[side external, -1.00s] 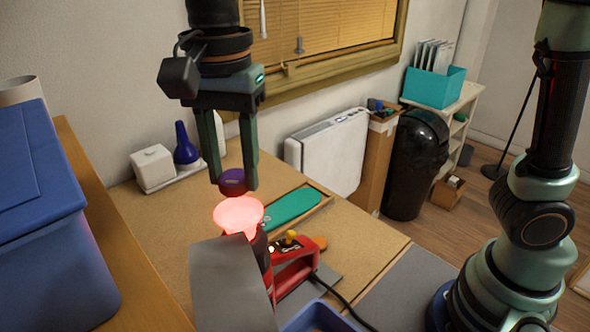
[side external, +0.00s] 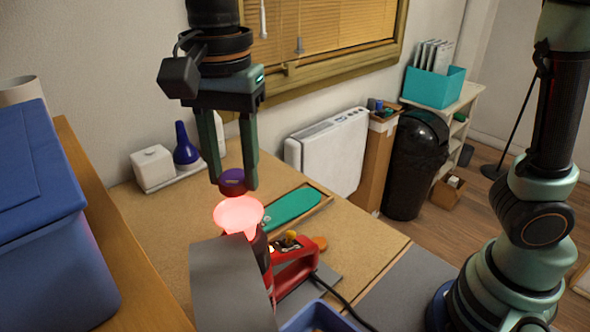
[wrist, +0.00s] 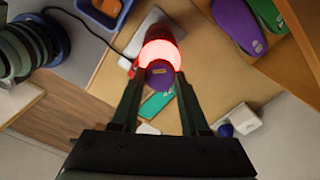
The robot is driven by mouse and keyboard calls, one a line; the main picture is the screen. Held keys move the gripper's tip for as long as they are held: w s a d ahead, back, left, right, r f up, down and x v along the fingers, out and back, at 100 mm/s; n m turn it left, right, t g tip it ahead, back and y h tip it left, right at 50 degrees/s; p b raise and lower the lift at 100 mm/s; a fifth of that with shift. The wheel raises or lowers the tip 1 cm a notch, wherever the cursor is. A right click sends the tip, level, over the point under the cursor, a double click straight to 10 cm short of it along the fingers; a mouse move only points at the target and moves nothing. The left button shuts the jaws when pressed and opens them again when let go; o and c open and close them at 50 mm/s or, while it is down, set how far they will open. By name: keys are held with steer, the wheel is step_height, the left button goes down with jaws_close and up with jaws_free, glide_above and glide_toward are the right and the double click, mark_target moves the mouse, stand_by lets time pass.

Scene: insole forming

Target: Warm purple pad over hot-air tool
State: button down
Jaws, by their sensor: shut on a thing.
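The purple pad (side external: 233,181) is a small round piece held between the fingertips of my gripper (side external: 234,186), which is shut on it. It also shows in the wrist view (wrist: 160,73). The hot-air tool (side external: 284,262) is red with a wide nozzle (side external: 238,215) that glows pinkish red and faces up. The pad hangs just above the nozzle, with a small gap in the side view. In the wrist view the glowing nozzle (wrist: 160,53) lies right behind the pad.
A grey sheet (side external: 228,285) stands in front of the tool. A green insole (side external: 291,210) lies in a wooden tray behind it. A blue bin (side external: 75,265) is at left, and a blue tray (side external: 318,318) is at the front. A white box and blue bottle (side external: 186,146) stand at the back.

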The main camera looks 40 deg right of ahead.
steer(key=s+d+r, duration=0.1)
steer(key=s+d, duration=0.5)
steer(key=s, duration=0.2)
steer(key=shift+d, duration=0.15)
